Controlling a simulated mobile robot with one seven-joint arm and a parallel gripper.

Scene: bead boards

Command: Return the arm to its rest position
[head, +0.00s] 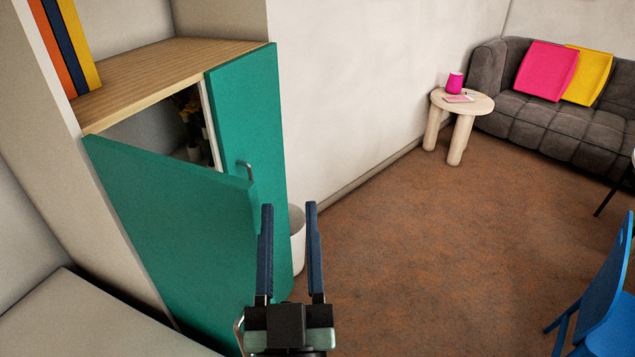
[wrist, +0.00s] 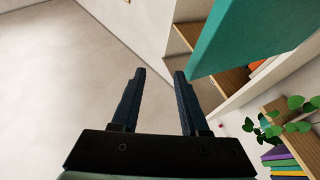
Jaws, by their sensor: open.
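My gripper (head: 290,212) is in the lower middle of the head view, with its two dark blue fingers apart and nothing between them. It also shows open and empty in the wrist view (wrist: 160,75). In the head view it stands in front of a teal cabinet, near the lower edge of its right door (head: 250,140). The left door (head: 175,230) stands partly open. In the wrist view a teal door (wrist: 250,42) is just to the right of the fingertips. I cannot tell whether the gripper touches a door.
A white bin (head: 297,240) stands behind the fingers. The brown floor (head: 420,270) to the right is open. A blue chair (head: 605,285), a round side table (head: 465,103) and a grey sofa (head: 540,120) lie further right. A plant (wrist: 285,125) shows in the wrist view.

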